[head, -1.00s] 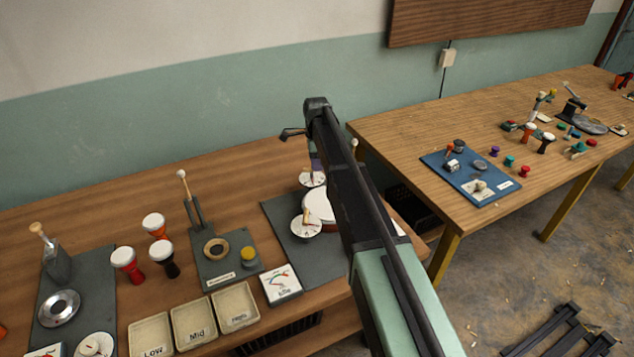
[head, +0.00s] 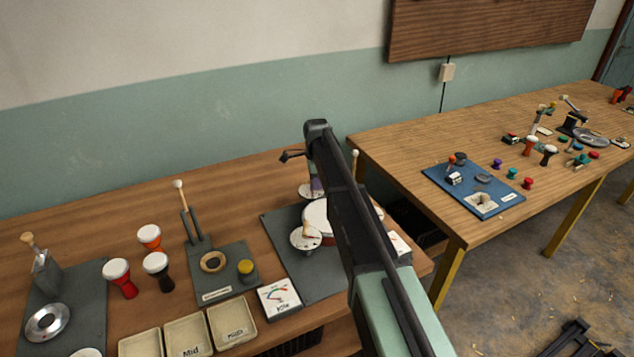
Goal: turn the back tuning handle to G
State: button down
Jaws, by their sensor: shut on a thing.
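The back tuning dial (head: 304,192) is a white disc with small markings at the back of a dark panel (head: 275,228). My gripper (head: 315,189) is over it, partly hidden by my arm, with a purple part showing just above the disc. It is shut on the back tuning handle, which is mostly hidden. The letter that the handle points at cannot be read. A front dial (head: 299,243) with a pale wooden handle (head: 311,230) sits nearer. Between them a white-topped, red-sided drum (head: 314,214) is partly covered by my arm.
A meter (head: 279,298) stands left of the panel's front. A mallet stand (head: 188,218), several goblet drums (head: 149,238) and labelled trays (head: 186,337) are further left. A second table (head: 400,158) with a blue board (head: 472,190) is at right. Wall behind.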

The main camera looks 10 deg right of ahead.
jog(key=shift+n, duration=0.3)
jog(key=n, duration=0.3)
jog(key=shift+w+n, duration=0.3)
jog(key=shift+w, duration=0.05)
jog(key=n, duration=0.3)
jog(key=shift+w+a+n, duration=0.15)
jog(key=shift+w+n, duration=0.05)
jog(key=shift+n, duration=0.1)
jog(key=n, duration=0.3)
jog(key=shift+w+a+n+h, duration=0.15)
jog(key=shift+w+n+h, duration=0.05)
jog(key=shift+n+h, duration=0.1)
jog(key=shift+w+a+n+t, duration=0.1)
jog(key=shift+a+n+t, duration=0.05)
jog(key=shift+n, duration=0.9)
jog(key=shift+w+a+n+t, duration=0.1)
jog(key=shift+a+n+t, duration=0.05)
jog(key=shift+n, duration=0.9)
jog(key=c, duration=1.1)
grip_release()
jog(key=shift+s, duration=0.1)
